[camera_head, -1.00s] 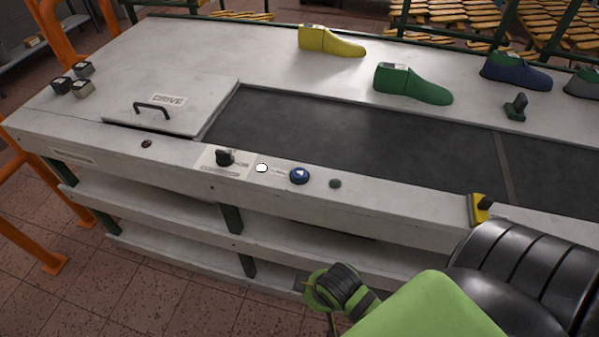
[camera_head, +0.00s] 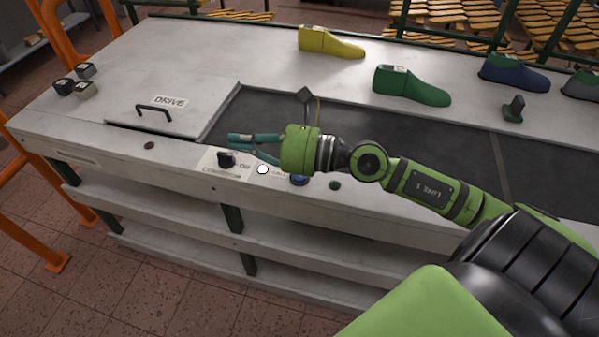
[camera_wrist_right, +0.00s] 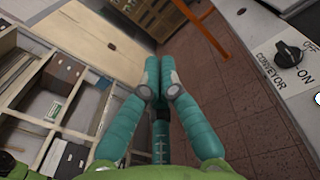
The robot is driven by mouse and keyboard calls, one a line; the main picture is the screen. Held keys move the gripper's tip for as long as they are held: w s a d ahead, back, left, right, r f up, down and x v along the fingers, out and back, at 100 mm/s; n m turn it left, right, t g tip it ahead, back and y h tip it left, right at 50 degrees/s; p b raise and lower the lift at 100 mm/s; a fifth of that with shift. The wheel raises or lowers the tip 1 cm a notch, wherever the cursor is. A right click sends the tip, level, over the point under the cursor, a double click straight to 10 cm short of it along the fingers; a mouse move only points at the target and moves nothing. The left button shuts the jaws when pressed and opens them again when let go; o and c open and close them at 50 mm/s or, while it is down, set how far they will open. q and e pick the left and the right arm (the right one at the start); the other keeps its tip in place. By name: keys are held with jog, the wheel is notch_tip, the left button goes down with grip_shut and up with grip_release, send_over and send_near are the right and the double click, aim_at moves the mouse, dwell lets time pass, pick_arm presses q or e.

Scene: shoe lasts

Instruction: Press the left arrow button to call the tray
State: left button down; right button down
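The blue button (camera_head: 299,182) sits on the front rail of the conveyor table, mostly hidden behind my right gripper's wrist; its arrow cannot be made out now. My right gripper (camera_head: 234,138) reaches in from the right above the rail, its teal fingers pointing left over the black conveyor knob (camera_head: 226,160). In the right wrist view its fingertips (camera_wrist_right: 160,78) are together with nothing between them. The gripper appears apart from the button. No tray can be identified. My left gripper is out of view.
A white oval (camera_head: 262,169) and a dark green button (camera_head: 335,185) flank the blue button. The dark belt (camera_head: 400,150) lies behind the rail. Yellow (camera_head: 330,43) and green (camera_head: 410,86) shoe lasts stand at the back. The DRIVE cover (camera_head: 180,103) has a handle.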

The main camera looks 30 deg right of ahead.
jog(key=w+d+f+n+g+h, duration=0.1)
jog(key=d+f+n+g+h, duration=0.1)
jog(key=d+f+n+h, duration=0.2)
jog(key=d+f+n+g+h, duration=0.2)
jog(key=d+f+n+h, duration=0.2)
jog(key=d, duration=0.5)
jog(key=shift+w+d+g+h, duration=0.3)
jog(key=shift+w+d+h, duration=0.1)
jog(key=shift+f, duration=0.2)
notch_tip(320, 180, down, 8)
jog(key=b, duration=0.5)
jog(key=shift+f+b, duration=0.35)
jog(key=shift+b, duration=0.15)
jog(key=shift+f+b, duration=0.35)
jog(key=shift+b, duration=0.35)
